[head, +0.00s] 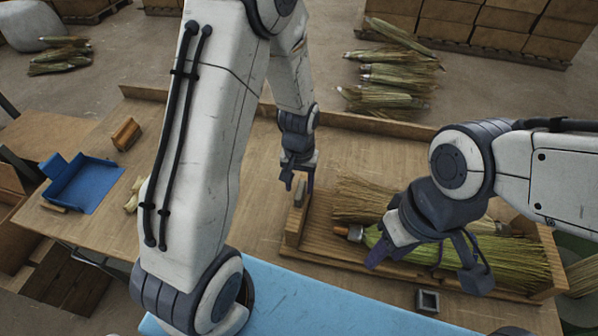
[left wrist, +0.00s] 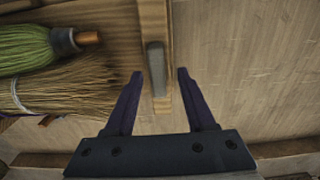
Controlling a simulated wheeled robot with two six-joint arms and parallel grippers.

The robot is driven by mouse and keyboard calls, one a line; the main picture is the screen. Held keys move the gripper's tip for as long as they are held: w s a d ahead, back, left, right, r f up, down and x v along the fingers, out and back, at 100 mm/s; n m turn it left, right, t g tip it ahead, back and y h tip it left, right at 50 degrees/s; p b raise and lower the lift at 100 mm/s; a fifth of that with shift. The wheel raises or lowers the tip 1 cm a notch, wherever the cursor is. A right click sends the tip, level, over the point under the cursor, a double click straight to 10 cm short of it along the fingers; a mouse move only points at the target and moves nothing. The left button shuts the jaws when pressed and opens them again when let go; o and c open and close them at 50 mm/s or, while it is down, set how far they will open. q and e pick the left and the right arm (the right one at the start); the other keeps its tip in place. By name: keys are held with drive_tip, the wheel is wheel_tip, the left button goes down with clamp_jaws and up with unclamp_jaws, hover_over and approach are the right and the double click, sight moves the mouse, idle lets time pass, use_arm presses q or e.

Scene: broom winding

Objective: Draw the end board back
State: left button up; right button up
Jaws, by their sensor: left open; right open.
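The end board (head: 293,226) is the upright wooden piece at the left end of the wooden tray, and it also shows in the left wrist view (left wrist: 154,18). It carries a grey handle (left wrist: 156,68). My left gripper (head: 298,186) is open above the board. In the left wrist view its purple fingers (left wrist: 160,74) lie on either side of the handle, with gaps, not closed on it. My right gripper (head: 425,264) is open over the brooms in the tray. A green broom (left wrist: 30,48) with an orange-brown handle end lies beside a straw broom (left wrist: 70,88).
The wooden tray (head: 320,252) fills the table's right part. A blue dustpan-like tray (head: 85,187) and a small wooden block (head: 126,134) lie at left. A blue mat (head: 300,300) runs along the front. The tabletop (head: 250,185) left of the board is clear.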

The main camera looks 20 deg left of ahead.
use_arm(q)
wheel_tip(320, 180, up, 9)
drive_tip(key=shift+f+b, duration=0.2)
drive_tip(key=shift+b, duration=0.2)
drive_tip(key=s+d+r+m, duration=0.2)
drive_tip(key=s+d+m, duration=0.1)
drive_tip(key=s, duration=0.3)
drive_tip(key=s+d+r+m, duration=0.3)
drive_tip(key=s+d, duration=0.1)
drive_tip(key=s, duration=0.3)
drive_tip(key=s+d+r+m+h, duration=0.1)
drive_tip(key=s+d+r+m, duration=0.1)
drive_tip(key=s+d, duration=0.2)
drive_tip(key=shift+s+d+r+m, duration=0.3)
drive_tip(key=shift+s+d+m, duration=0.1)
drive_tip(key=shift+s, duration=0.8)
